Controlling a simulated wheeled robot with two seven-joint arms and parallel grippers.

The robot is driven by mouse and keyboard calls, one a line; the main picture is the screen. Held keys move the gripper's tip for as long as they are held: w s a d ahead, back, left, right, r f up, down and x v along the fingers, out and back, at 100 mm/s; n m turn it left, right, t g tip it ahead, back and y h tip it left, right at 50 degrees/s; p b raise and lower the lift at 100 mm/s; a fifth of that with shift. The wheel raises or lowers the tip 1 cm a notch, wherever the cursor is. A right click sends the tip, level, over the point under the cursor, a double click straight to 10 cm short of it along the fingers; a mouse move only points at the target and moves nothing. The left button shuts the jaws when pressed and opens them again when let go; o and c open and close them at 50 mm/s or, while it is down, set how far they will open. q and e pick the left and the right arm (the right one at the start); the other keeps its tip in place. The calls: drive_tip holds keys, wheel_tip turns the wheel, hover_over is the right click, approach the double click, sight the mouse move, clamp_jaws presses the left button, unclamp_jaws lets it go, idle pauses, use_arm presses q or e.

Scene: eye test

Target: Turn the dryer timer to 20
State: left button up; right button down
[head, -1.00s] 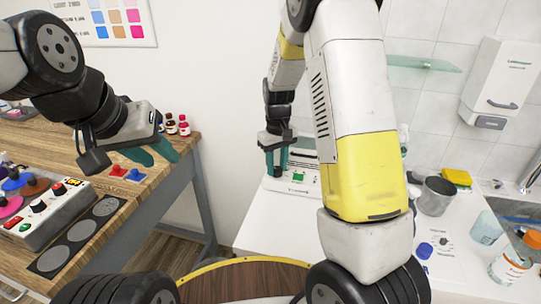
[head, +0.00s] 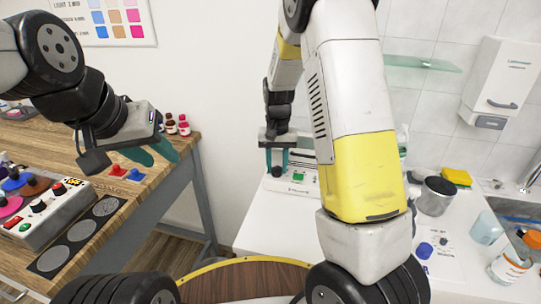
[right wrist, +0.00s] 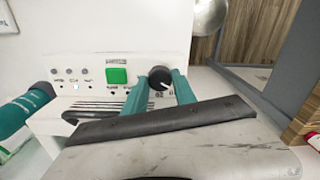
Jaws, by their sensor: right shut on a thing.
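The dryer (head: 297,190) is a white box with a green button on the white counter. In the right wrist view its white panel (right wrist: 75,45) shows the green button (right wrist: 117,75) and the black timer knob (right wrist: 160,77). A small pale mark shows near the knob's lower right, and printing lies just below it, too small to read surely. My right gripper (head: 277,162) is shut on the timer knob, one teal finger on each side; it also shows in the right wrist view (right wrist: 161,88). My left gripper (head: 148,150) is open and empty above the wooden bench, away from the dryer.
A control box with knobs (head: 45,212) and grey discs lie on the wooden bench (head: 130,190) at left. Small bottles (head: 178,125) stand at its back. A dark cup (head: 437,196), yellow sponge (head: 456,177) and orange-capped jar (head: 508,266) are on the counter at right.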

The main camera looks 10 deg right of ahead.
sight(277, 168)
drive_tip(key=m, duration=1.1)
drive_tip(key=shift+m, duration=0.4)
idle(0.3)
drive_tip(key=c, duration=1.3)
unclamp_jaws()
drive_tip(key=shift+r, duration=0.1)
wheel_tip(277, 168, up, 8)
drive_tip(key=shift+f, duration=0.15)
